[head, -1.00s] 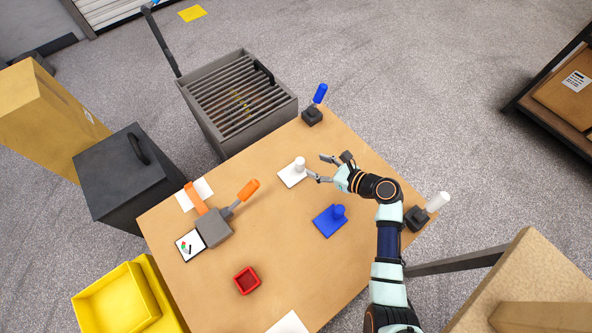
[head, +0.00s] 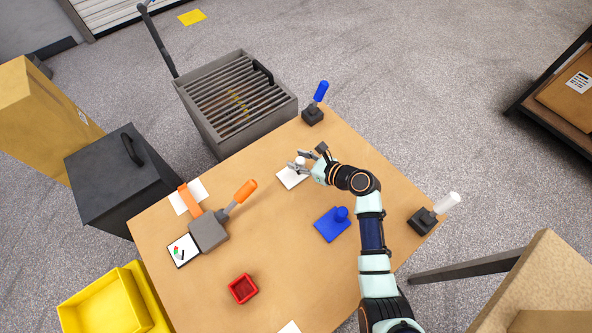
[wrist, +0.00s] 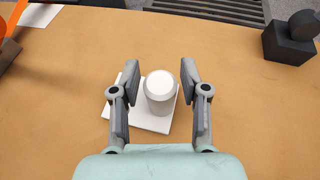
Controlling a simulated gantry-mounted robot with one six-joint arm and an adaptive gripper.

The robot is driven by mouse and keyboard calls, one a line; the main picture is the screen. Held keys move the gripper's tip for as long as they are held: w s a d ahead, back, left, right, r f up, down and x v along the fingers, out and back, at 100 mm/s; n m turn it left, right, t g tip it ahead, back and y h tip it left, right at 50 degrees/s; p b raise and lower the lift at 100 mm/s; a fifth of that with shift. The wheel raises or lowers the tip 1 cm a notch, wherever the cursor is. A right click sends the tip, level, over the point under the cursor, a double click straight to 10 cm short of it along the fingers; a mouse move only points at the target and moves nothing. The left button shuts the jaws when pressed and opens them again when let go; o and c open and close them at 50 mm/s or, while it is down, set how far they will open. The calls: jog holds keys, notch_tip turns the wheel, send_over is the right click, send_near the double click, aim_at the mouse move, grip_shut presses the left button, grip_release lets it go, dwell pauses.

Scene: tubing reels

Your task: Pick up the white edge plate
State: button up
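The white edge plate (head: 289,181) lies flat on the table, with a round white knob standing up from it. In the wrist view the plate (wrist: 150,122) shows below the knob (wrist: 160,88). My gripper (head: 299,160) is at the plate. In the wrist view my gripper (wrist: 160,82) is open, with one finger on each side of the knob. A small gap shows on both sides, so the fingers do not appear to touch it. The far part of the plate is partly hidden by the fingers.
A blue plate with a knob (head: 331,226) lies nearer on the table (head: 290,235). A blue-handled tool (head: 315,108) stands at the back corner and a white-handled one (head: 430,216) at the right. A grey device with an orange lever (head: 210,230) and a red box (head: 243,289) are left.

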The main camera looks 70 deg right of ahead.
grip_shut()
jog(key=shift+r, duration=0.1)
notch_tip(320, 180, up, 20)
jog(key=p, duration=1.1)
